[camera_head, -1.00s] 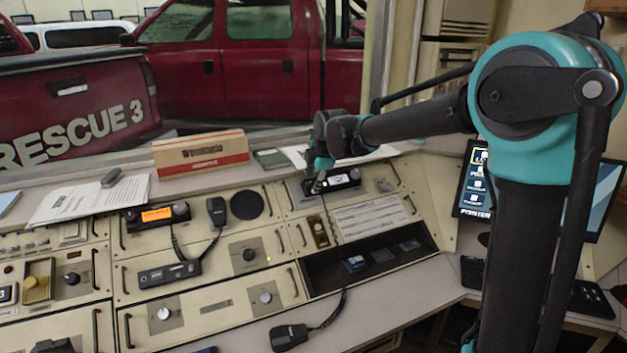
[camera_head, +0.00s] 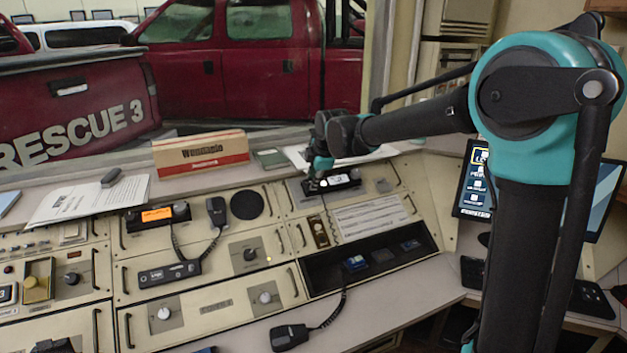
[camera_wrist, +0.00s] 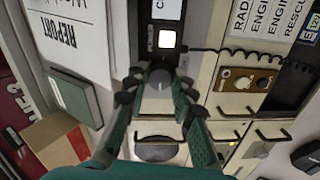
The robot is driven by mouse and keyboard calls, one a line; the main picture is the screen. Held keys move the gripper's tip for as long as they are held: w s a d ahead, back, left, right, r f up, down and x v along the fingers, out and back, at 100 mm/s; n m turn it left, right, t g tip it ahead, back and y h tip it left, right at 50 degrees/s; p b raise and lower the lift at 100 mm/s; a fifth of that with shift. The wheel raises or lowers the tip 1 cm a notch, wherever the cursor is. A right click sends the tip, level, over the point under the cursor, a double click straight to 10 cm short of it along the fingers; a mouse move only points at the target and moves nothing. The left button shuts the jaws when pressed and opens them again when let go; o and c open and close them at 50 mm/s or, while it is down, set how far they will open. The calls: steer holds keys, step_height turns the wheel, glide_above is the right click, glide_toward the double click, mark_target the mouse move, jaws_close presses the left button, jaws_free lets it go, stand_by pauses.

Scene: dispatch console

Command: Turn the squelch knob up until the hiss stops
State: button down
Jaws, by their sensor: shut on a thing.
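A round dark knob with a pale pointer mark (camera_wrist: 160,82) sits beside a lit square marked POWER (camera_wrist: 167,38) in the wrist view. My gripper (camera_wrist: 159,90) has its dark fingertips on either side of this knob and is shut on it. In the head view my gripper (camera_head: 318,182) reaches down at the left end of the upper-right radio unit (camera_head: 342,181), which has a small white display. There the gripper hides the knob. I cannot read a squelch label in either view.
A round black speaker (camera_wrist: 157,149) lies close below the fingers in the wrist view. A brass-coloured panel with small knobs (camera_wrist: 246,79) is to the right. A green book (camera_head: 271,159), a cardboard box (camera_head: 200,152) and papers lie on the ledge behind the console.

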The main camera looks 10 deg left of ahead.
steer(key=m, duration=0.4)
steer(key=shift+m, duration=2)
steer(key=c, duration=1.3)
jaws_free()
steer(key=shift+o, duration=0.2)
steer(key=shift+d, duration=0.1)
steer(key=v, duration=1.2)
steer(key=shift+d, duration=0.15)
